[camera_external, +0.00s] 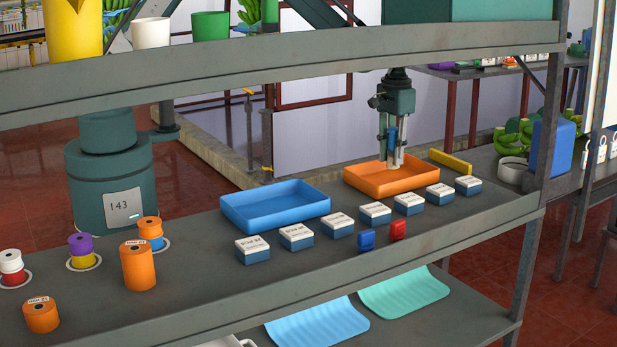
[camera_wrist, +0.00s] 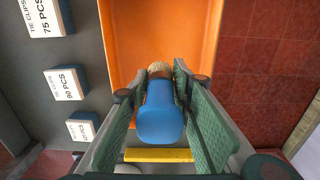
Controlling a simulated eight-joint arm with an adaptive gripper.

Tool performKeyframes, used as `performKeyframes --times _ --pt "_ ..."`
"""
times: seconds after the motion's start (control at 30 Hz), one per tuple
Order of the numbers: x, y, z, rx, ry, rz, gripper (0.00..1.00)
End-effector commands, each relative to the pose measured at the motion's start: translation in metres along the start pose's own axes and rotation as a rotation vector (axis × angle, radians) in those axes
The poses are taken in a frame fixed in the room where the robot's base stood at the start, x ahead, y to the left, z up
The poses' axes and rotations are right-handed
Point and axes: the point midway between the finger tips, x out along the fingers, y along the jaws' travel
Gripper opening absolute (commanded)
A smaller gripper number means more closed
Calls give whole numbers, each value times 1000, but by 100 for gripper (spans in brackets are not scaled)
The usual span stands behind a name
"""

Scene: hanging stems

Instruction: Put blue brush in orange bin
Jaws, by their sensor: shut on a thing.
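The blue brush shows between the fingers of my gripper in the wrist view (camera_wrist: 160,118), its bristle end pointing toward the orange bin. It also shows as a blue strip in the external view (camera_external: 392,137). My gripper (camera_external: 390,160) is shut on the brush and points down over the orange bin (camera_external: 385,187). In the wrist view, the orange bin (camera_wrist: 165,30) fills the upper middle, below the fingers. Whether the brush touches the bin floor I cannot tell.
A blue tray (camera_external: 275,205) stands left of the orange bin. Several tie-clip boxes (camera_external: 375,213) line the shelf in front. A yellow bar (camera_external: 450,162) lies right of the bin. Small blue (camera_external: 366,240) and red (camera_external: 398,230) items stand at the shelf's front. An upper shelf (camera_external: 250,64) crosses the view.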

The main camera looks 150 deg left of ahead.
Motion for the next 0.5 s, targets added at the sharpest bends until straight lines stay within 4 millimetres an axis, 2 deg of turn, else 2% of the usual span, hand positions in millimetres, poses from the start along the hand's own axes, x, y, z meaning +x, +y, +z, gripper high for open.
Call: performKeyframes --times 0.5 --pt "9 0 0 0 0 0 10"
